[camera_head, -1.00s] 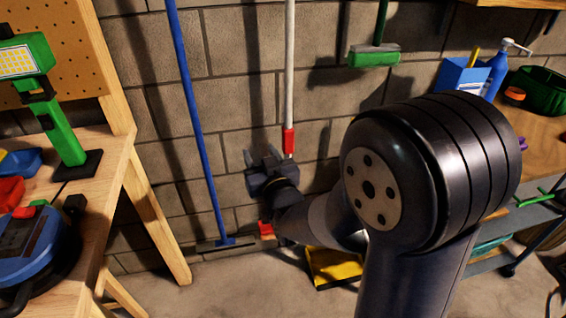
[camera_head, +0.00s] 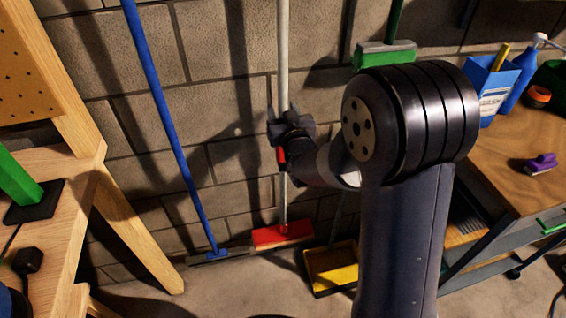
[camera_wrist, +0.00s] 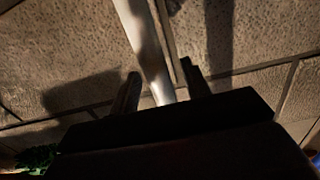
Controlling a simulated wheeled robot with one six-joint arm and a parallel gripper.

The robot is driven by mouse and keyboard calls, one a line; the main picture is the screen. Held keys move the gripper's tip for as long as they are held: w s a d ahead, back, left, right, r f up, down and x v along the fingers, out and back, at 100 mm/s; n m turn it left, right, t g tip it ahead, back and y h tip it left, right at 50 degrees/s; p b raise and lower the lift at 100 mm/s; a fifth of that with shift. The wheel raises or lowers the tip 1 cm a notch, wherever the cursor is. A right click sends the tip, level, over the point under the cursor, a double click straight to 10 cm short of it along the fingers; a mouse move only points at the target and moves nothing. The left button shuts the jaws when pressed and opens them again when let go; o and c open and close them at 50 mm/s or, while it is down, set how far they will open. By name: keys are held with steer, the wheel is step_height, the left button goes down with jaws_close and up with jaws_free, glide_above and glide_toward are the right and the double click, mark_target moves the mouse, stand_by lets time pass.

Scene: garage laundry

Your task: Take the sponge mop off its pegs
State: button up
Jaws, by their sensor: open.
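A tool with a white pole (camera_head: 283,60) and a red head (camera_head: 283,235), likely the sponge mop, is upright against the block wall. A red sleeve is on its pole. My gripper (camera_head: 288,120) is at the pole just above this sleeve, partly covering it. In the wrist view the white pole (camera_wrist: 145,45) runs down between the two open fingers of my gripper (camera_wrist: 160,85). I cannot tell whether either finger touches it. The pegs and the top of the pole are out of view.
A blue-handled tool (camera_head: 165,115) leans left of the white pole. A green-handled head (camera_head: 384,54) hangs to the right. A yellow dustpan (camera_head: 332,268) stands low by the wall. Wooden benches flank both sides, with a blue box (camera_head: 490,85) on the right one.

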steer(key=shift+x, duration=1.1)
steer(key=shift+c, duration=0.5)
jaws_close()
